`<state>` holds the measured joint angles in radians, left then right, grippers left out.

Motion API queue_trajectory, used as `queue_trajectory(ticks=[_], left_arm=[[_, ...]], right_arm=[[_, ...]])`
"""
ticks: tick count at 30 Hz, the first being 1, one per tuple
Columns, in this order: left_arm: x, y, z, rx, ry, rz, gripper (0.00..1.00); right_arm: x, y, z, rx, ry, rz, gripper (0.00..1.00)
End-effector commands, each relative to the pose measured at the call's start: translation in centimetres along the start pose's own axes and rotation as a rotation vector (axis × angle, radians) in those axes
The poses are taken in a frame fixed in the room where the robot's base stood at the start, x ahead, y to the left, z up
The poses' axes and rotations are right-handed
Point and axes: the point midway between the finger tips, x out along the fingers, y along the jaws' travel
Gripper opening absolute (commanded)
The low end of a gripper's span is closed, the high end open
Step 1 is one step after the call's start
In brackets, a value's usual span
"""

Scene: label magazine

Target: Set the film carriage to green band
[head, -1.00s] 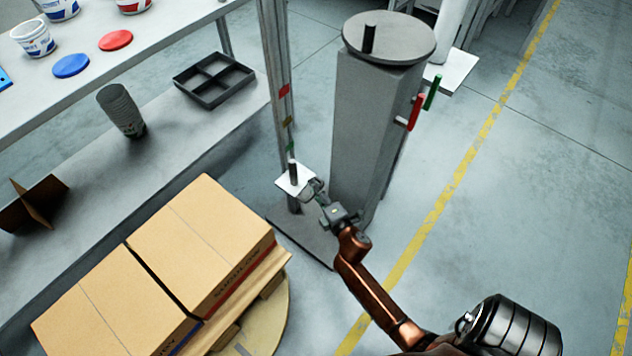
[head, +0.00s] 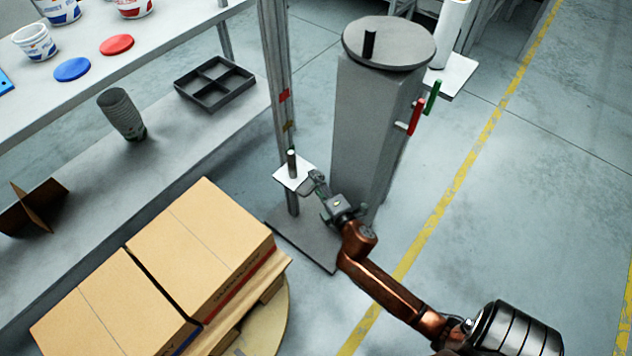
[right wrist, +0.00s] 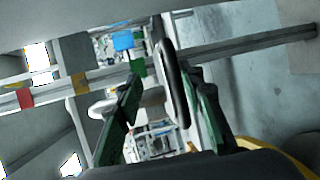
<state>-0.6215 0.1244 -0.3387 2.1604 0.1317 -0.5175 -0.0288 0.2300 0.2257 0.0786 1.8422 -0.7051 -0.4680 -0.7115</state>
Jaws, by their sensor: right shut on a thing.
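The film carriage is a white plate (head: 284,173) with a short dark post, on the grey upright mast (head: 273,60) beside the grey machine column. My right gripper (head: 318,184) is at the plate's right side and shut on the carriage's handle, which shows as a dark bar (right wrist: 172,85) between the fingers in the wrist view. The mast carries a red band (head: 284,95) and a yellow band (head: 288,126). The green band (right wrist: 138,66) shows in the wrist view near the fingers; in the head view the carriage post hides its place. My left gripper is out of view.
The grey column (head: 365,130) with a round top stands close right of the mast, with red (head: 415,117) and green (head: 432,97) handles. Boxes (head: 200,245) on a pallet lie front left. A shelf (head: 75,170) with a divided tray (head: 214,83) stands left.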

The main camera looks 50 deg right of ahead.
Motion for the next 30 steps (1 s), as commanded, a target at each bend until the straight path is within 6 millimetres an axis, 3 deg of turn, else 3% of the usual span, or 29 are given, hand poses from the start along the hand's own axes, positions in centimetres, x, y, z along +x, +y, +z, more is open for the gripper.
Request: queue_trajectory(ticks=[1,30], left_arm=[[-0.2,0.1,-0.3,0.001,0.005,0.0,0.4],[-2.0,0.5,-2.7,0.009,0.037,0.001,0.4]], right_arm=[[-0.4,1.0,-0.1,-0.001,0.003,0.015,0.27],[-6.9,0.0,0.0,0.001,0.0,0.0,0.27]])
